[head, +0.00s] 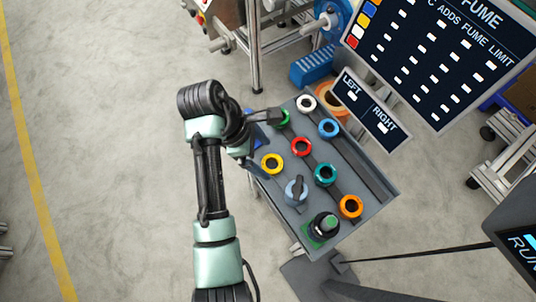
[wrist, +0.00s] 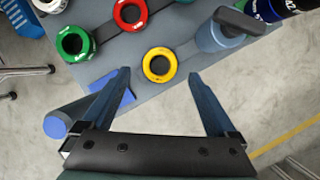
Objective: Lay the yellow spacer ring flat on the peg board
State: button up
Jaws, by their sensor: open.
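In the head view my gripper (head: 266,142) is partly hidden by my arm.
Red (head: 301,147), green (head: 281,118), teal (head: 325,174), blue (head: 329,128), white (head: 306,102) and orange (head: 350,206) rings stand close by. A blue-grey piece with a dark handle (head: 296,190) is near the yellow ring.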

jog(key=p+v, duration=0.4)
jog(key=v, duration=0.4)
jog(key=shift+a+r, duration=0.15)
jog(key=shift+r, duration=0.15)
jog(key=w+r+m+t+y, duration=0.1)
jog(key=w+r+m+t, duration=0.35)
jog(key=w+r, duration=0.4)
jog(key=w+d+r+m+t+y, duration=0.15)
jog(key=r+t, duration=0.25)
jog(key=r, duration=0.4)
jog(key=w+d+r+m+t, duration=0.1)
jog(key=w+r+m+t, duration=0.2)
jog(key=r, duration=0.5)
jog(key=w+d+r+m+t, duration=0.1)
jog(key=w+r+m+t, duration=0.2)
jog(key=r, duration=0.4)
jog(key=s+r+m+t, duration=0.2)
jog(key=s+r+t, duration=0.2)
jog(key=r, duration=0.5)
jog(key=s+d+r+m+t+y, duration=0.1)
jog(key=s+r+m+t, duration=0.1)
jog(key=s+r+t, duration=0.2)
jog(key=s+d+r+m+t+y, duration=0.1)
jog(key=s+r+t, duration=0.3)
jog(key=s+r, duration=0.5)
notch_tip(320, 180, up, 7)
jog(key=shift+s+f+m+t, duration=0.15)
jog(key=shift+s+m+t, duration=0.2)
jog(key=shift+m, duration=0.35)
